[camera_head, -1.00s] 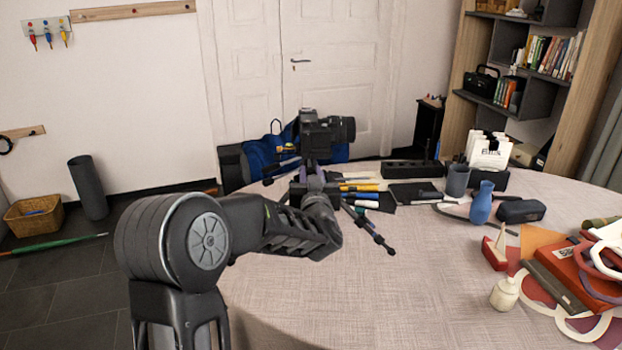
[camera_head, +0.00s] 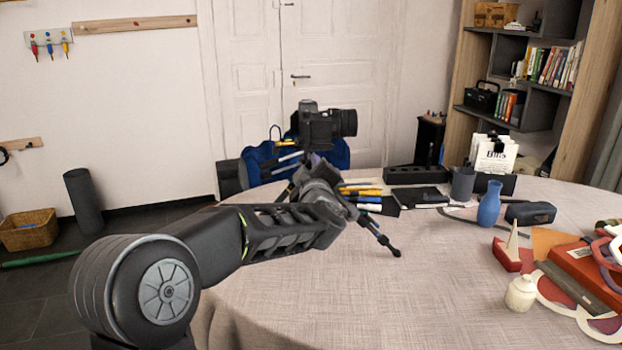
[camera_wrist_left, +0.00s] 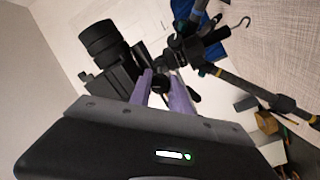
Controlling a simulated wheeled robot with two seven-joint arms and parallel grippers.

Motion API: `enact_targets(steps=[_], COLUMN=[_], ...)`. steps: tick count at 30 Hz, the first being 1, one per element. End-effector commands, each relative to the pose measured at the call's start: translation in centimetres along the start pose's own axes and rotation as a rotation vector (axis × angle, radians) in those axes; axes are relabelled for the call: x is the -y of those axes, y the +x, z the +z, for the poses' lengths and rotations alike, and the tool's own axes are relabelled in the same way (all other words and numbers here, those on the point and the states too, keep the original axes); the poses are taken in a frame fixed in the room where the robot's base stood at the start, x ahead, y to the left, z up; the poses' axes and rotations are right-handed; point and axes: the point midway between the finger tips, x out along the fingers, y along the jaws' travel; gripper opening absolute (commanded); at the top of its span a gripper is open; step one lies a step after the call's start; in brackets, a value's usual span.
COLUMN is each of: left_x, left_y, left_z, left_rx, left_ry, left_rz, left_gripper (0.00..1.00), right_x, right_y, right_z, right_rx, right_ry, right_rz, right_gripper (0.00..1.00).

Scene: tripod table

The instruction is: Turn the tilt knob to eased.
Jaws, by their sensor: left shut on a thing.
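The black camera (camera_head: 322,125) sits on top of the tripod on the table, its lens pointing right in the head view. The camera also shows at the upper left of the left wrist view (camera_wrist_left: 108,55). One tripod leg (camera_head: 378,236) reaches forward onto the cloth. My left gripper (camera_wrist_left: 163,82) has its purple fingers at the tripod head, just below the camera. It is shut on a small dark part there, which I take for the tilt knob. The fingers and my wrist hide most of the knob, and its setting cannot be read. My right gripper is not in view.
A blue vase (camera_head: 488,204), a dark cup (camera_head: 462,184) and a black case (camera_head: 530,213) stand right of the tripod. Pens (camera_head: 362,191) lie close behind it. A cream jar (camera_head: 520,293) and a red book (camera_head: 585,270) are at right. The front middle of the table is clear.

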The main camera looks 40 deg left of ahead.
Motion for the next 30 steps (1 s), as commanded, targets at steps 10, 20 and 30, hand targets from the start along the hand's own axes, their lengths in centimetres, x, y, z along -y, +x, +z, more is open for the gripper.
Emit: enact_targets(steps=[10, 20, 30], left_x=[0.3, 0.2, 0.1], left_y=[0.0, 0.0, 0.0], left_z=[0.2, 0.1, 0.0], left_rx=[-0.001, -0.001, -0.001], left_ry=[-0.319, -0.511, -0.558], left_rz=[0.001, -0.001, -0.001], left_gripper=[0.0, 0.0, 0.0], right_x=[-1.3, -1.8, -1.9], right_y=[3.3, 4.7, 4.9], right_z=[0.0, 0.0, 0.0], right_rx=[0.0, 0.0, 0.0], right_ry=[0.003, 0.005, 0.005], right_rz=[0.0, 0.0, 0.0], right_gripper=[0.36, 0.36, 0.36])
